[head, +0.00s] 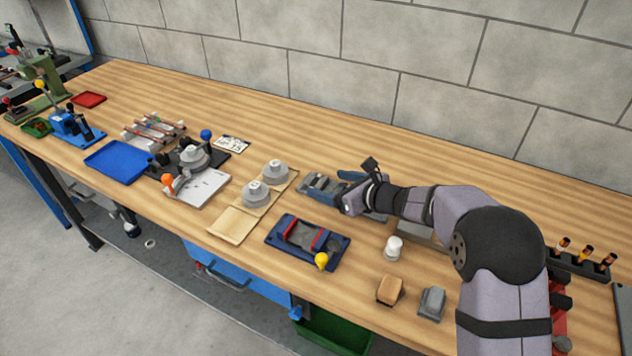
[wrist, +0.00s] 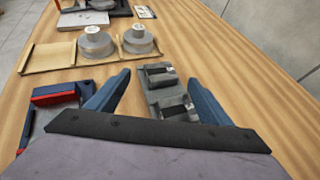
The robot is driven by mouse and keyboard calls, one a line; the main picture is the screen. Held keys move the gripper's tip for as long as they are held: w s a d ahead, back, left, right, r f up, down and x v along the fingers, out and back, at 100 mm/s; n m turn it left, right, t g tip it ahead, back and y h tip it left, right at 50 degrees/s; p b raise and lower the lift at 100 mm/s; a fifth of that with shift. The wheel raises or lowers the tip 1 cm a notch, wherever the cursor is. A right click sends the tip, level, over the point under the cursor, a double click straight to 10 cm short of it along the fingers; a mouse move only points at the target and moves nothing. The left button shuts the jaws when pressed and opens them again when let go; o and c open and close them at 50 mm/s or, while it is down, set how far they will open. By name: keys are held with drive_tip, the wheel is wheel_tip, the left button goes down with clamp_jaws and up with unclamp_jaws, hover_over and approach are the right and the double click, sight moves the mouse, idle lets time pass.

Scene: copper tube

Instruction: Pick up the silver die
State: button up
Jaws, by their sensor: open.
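Two round silver dies stand on a wooden board: the nearer one (head: 256,195) and the farther one (head: 275,173). Both show at the top of the wrist view, the left one (wrist: 96,45) and the right one (wrist: 138,41). Another round silver piece (head: 194,157) sits on the black bending fixture. My gripper (wrist: 160,78) is open, its blue fingers apart and pointing toward the dies. A grey metal block with clamp-like pieces (wrist: 168,92) shows between the fingers; it also lies just left of my gripper in the head view (head: 318,185). I see nothing held.
The wooden board (head: 233,223) has an empty section at its near end. A blue fixture with red bars (head: 287,250) and a yellow knob stands in front of my gripper. A white cylinder (head: 394,248) and small blocks are nearer right. The bench behind is clear.

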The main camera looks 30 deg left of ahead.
sight(314, 178)
drive_tip(key=shift+p+x, duration=0.85)
drive_tip(key=shift+x, duration=1.75)
drive_tip(key=shift+r, duration=0.1)
drive_tip(key=c, duration=1.3)
drive_tip(key=shift+r, duration=0.1)
drive_tip(key=shift+c, duration=0.8)
drive_tip(key=shift+r, duration=0.1)
wheel_tip(314, 178, up, 11)
drive_tip(key=p, duration=0.1)
